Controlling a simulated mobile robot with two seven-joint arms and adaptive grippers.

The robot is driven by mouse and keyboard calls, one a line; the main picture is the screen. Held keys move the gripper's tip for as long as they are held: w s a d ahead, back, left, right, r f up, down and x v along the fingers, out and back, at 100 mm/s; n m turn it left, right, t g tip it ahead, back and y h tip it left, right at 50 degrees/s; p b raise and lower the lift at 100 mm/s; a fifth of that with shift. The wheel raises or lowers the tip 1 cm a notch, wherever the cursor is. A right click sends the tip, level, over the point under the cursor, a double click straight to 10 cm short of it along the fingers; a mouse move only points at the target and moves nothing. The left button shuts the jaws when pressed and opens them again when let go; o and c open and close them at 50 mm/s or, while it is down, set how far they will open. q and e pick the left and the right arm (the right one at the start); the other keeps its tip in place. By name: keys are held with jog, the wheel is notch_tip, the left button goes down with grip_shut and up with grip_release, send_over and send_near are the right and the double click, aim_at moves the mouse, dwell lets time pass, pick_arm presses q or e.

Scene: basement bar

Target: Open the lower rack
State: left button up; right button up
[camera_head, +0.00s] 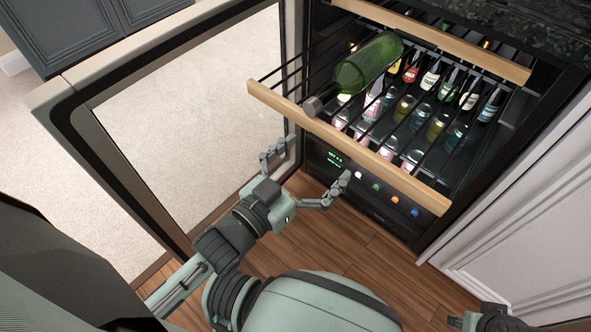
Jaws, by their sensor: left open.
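The lower rack (408,182) has a pale wooden front bar and dark wire rods. It stands out from the open wine fridge, further forward than the upper rack (480,58). A green bottle (365,70) lies on it, neck toward the front bar. My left gripper (316,162) is open and empty, its fingers spread, just in front of and below the lower rack's front bar in the picture. No contact with the bar is visible. Part of my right gripper (488,320) shows at the bottom right edge; its fingers are mostly cut off.
The fridge's glass door (62,105) stands open at left, close beside my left gripper. Several small bottles (437,125) stand inside, seen through the rack rods. A panel with lit buttons (376,187) is below the rack. A white panelled cabinet (530,210) is at right.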

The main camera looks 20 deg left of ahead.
pick_arm(q)
jog(key=v, duration=1)
jog(key=shift+s, duration=0.2)
jog(key=shift+a+r, duration=0.1)
jog(key=w+a+f+g+y, duration=0.4)
jog(key=w+a+f, duration=0.3)
jog(key=f, duration=0.3)
jog(key=s+a+f+n+g+y, duration=0.1)
jog(key=s+a+f+g, duration=0.1)
jog(key=s+f+g, duration=0.2)
jog(key=s+a+f+n+g+y+p, duration=0.1)
jog(key=s+f+g, duration=0.3)
jog(key=f, duration=0.5)
jog(key=shift+s+a+g+y, duration=0.45)
jog(key=shift+a+g, duration=0.25)
jog(key=shift+g, duration=0.4)
pick_arm(e)
jog(key=f, duration=0.3)
jog(key=shift+w+a, duration=0.1)
jog(key=shift+a, duration=0.15)
